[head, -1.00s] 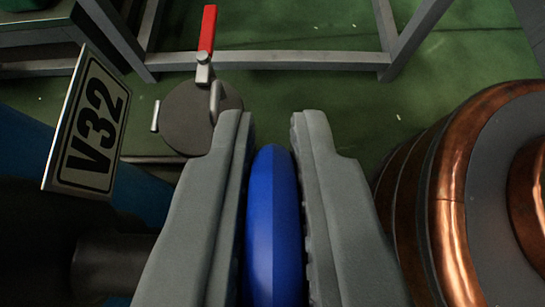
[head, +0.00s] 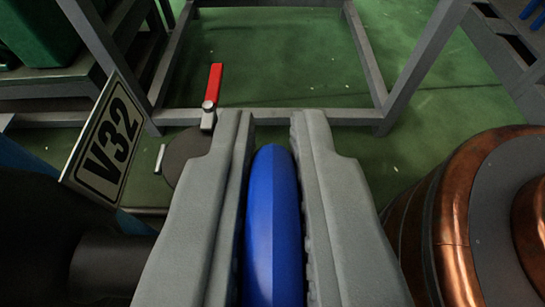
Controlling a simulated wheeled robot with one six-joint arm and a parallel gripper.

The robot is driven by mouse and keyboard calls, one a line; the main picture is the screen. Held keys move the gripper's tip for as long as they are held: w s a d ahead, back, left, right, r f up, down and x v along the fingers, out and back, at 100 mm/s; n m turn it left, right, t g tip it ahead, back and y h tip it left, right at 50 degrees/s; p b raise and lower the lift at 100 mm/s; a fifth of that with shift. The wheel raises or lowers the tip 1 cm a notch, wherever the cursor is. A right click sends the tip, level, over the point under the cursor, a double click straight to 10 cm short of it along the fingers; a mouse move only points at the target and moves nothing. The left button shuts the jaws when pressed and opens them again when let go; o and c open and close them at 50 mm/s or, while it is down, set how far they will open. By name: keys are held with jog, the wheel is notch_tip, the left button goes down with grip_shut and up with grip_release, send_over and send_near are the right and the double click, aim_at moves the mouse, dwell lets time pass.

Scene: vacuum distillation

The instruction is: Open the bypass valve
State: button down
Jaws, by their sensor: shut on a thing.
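My gripper (head: 272,135) reaches forward from the bottom middle of the head view. Its two grey fingers stand on either side of a blue rounded handwheel (head: 272,225), seen edge-on, and are shut on it. The wheel's lower part runs out of the picture. A white sign reading V32 (head: 107,143) is at the left, beside a dark valve body or pipe (head: 105,262). The valve's stem and its join to the wheel are not clearly visible.
A red lever handle (head: 213,84) sits above a dark round fitting (head: 188,152) beyond the left finger. Copper-coloured round equipment (head: 455,215) stands close on the right. A grey metal frame (head: 350,117) crosses the green floor (head: 270,62) ahead.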

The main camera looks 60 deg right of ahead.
jog(key=c, duration=1.5)
grip_release()
jog(key=v, duration=1.7)
jog(key=shift+a, duration=0.25)
jog(key=w+d+r+n+y, duration=0.2)
jog(key=w+d+r+y, duration=0.15)
jog(key=d, duration=0.35)
jog(key=w+d+r+n+g+y, duration=0.1)
jog(key=w+d+r+n+y, duration=0.2)
jog(key=d, duration=0.5)
jog(key=w+d+r+n+y, duration=0.1)
jog(key=d+r+n+y, duration=0.1)
jog(key=d+r+y, duration=0.4)
jog(key=s+d+r+n+t, duration=0.1)
jog(key=s+d+r+t, duration=0.2)
jog(key=d+r, duration=0.3)
jog(key=s+d+r+n+t, duration=0.2)
jog(key=s+d+r+t, duration=0.1)
jog(key=d+r, duration=0.3)
jog(key=s+d+r+n+t, duration=0.1)
jog(key=s+d+r+t, duration=0.2)
jog(key=r, duration=0.6)
jog(key=shift+d+r+n+t+h, duration=0.15)
jog(key=shift+d+n+t+h, duration=0.25)
jog(key=shift+d+t, duration=0.95)
